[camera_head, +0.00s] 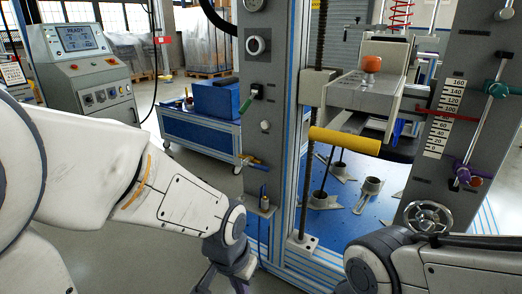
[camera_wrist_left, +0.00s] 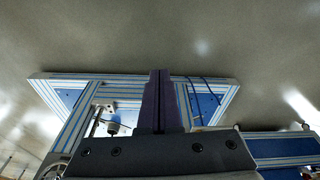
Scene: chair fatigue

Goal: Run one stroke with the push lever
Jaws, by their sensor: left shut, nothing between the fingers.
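The test machine's blue-edged frame (camera_head: 292,130) stands in the centre and right of the head view. I cannot tell for sure whether this yellow bar is the push lever. My left gripper points down at the bottom of the head view, left of the frame and apart from the bar, its tips cut off. In the left wrist view my left gripper (camera_wrist_left: 160,74) is shut and empty. My right arm shows at bottom right; its gripper is out of view.
A handwheel (camera_head: 428,217), a scale (camera_head: 445,118) and a purple lever (camera_head: 463,172) are on the right. Metal parts lie on the blue base (camera_head: 335,222). A console (camera_head: 85,62) reads READY. Floor at left is clear.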

